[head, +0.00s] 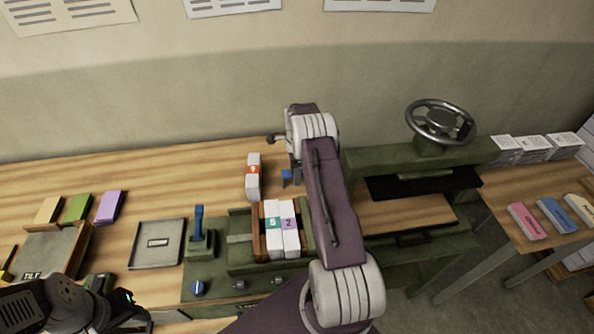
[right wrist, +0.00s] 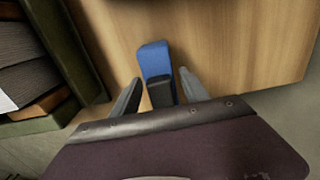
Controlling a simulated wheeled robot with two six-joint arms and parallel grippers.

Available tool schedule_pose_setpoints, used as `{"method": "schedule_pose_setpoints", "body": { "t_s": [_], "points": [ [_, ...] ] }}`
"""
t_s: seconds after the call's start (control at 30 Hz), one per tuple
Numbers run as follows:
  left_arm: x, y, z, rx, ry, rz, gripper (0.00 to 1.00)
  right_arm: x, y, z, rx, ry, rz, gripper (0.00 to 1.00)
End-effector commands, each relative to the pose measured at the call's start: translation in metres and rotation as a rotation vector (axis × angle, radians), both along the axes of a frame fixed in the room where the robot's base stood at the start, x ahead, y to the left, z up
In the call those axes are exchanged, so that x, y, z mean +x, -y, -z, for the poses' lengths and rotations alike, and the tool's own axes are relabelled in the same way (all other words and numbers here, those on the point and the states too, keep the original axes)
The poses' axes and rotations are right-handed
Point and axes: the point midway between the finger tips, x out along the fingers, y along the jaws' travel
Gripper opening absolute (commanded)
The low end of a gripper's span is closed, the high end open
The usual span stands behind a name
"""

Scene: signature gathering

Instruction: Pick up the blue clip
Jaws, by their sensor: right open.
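The blue clip (right wrist: 154,58) lies on the wooden table in the right wrist view, with a dark part at its near end. My right gripper (right wrist: 159,78) is open, its two grey fingers on either side of the clip's near end; I cannot tell whether they touch it. In the head view a small blue piece, likely the clip (head: 286,177), shows beside my right wrist, partly hidden by the arm. My right fingertips are hidden there. My left gripper (head: 126,302) is at the lower left of the head view, dark and partly cut off; its jaws are unclear.
A green machine (head: 240,259) holding white stacks labelled 5 and 2 (head: 281,226) stands in front of the clip. A white and orange block (head: 253,178) lies to its left. A handwheel press (head: 440,123) stands to the right. A grey tray (head: 157,260) sits at left.

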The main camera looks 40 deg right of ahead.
Motion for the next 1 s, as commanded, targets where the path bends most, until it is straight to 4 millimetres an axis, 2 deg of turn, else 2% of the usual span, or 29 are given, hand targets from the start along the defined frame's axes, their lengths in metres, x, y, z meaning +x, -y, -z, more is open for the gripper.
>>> {"method": "schedule_pose_setpoints", "body": {
  "t_s": [0.13,0.3,0.33,0.5,0.53,0.8,0.87,1.0],
  "points": [
    [0.000,0.000,-0.004,0.000,0.000,0.000,0.45,0.000,0.000,0.013,0.000,0.000,0.000,0.53],
    [0.000,0.000,-0.003,0.000,0.000,0.000,0.45,0.000,0.000,0.014,0.000,0.001,0.000,0.53],
    [0.000,0.000,-0.003,0.000,0.000,0.000,0.45,0.000,0.000,0.014,0.000,0.001,0.000,0.50],
    [0.000,0.000,-0.003,0.000,0.000,0.000,0.45,0.000,0.000,0.013,0.000,0.001,0.000,0.03],
    [0.000,0.000,-0.003,0.000,0.000,0.000,0.45,0.000,0.000,0.013,0.000,0.000,0.000,0.00],
    [0.000,0.000,-0.001,0.000,0.000,0.000,0.45,0.001,0.000,0.008,-0.002,0.004,0.000,0.00],
    [0.000,0.000,0.003,0.000,0.000,0.000,0.45,0.001,0.000,-0.001,-0.002,0.004,0.000,0.00],
    [0.000,0.000,0.013,0.000,0.000,0.000,0.45,0.001,0.000,-0.035,-0.003,0.006,0.000,0.00]
  ]
}}
